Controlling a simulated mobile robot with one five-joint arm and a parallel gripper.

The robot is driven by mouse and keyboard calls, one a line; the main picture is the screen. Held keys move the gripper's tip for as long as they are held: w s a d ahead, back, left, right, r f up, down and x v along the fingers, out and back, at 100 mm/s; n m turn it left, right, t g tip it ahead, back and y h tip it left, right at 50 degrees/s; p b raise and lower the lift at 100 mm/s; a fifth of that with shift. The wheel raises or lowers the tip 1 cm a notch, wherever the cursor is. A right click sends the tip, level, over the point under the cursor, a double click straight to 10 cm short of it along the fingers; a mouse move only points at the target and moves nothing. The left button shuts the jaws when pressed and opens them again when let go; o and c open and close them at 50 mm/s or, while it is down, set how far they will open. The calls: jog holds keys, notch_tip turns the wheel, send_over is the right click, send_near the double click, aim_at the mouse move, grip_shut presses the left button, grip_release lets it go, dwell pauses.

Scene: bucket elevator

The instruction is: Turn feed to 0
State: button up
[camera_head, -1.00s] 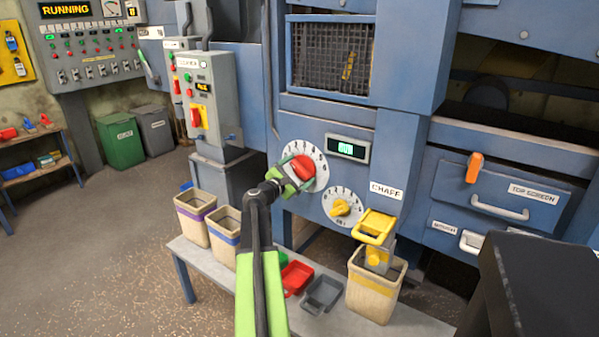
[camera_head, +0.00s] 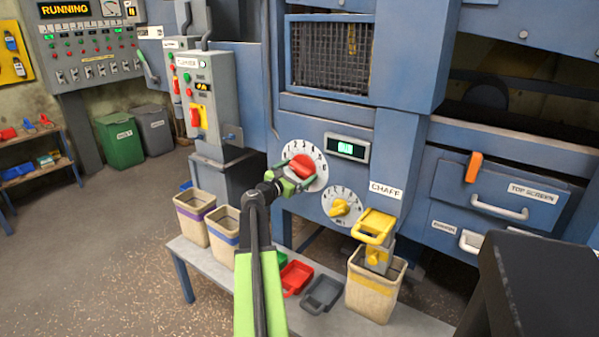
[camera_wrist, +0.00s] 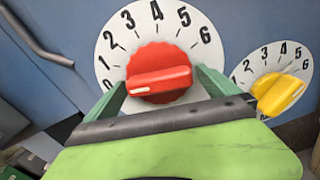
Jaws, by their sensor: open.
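A red knob (camera_head: 302,166) sits on a white round dial (camera_head: 316,154) numbered up to 6 on the blue machine. In the wrist view the red knob (camera_wrist: 160,72) lies nearly level, its white mark at the left end, toward the low numbers; the exact number is partly hidden. My gripper (camera_head: 291,182) has its green fingers spread at the knob's left and right lower sides; they show in the wrist view (camera_wrist: 161,92). I cannot tell whether they touch it. A yellow knob (camera_head: 340,207) on a smaller dial is at lower right. No feed label is readable.
A bench (camera_head: 200,262) below holds bins, a red tray (camera_head: 296,277) and a grey tray (camera_head: 322,294). A dark block (camera_head: 550,300) fills the lower right.

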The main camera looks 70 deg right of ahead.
jog(key=v, duration=1.6)
jog(key=shift+a, duration=0.4)
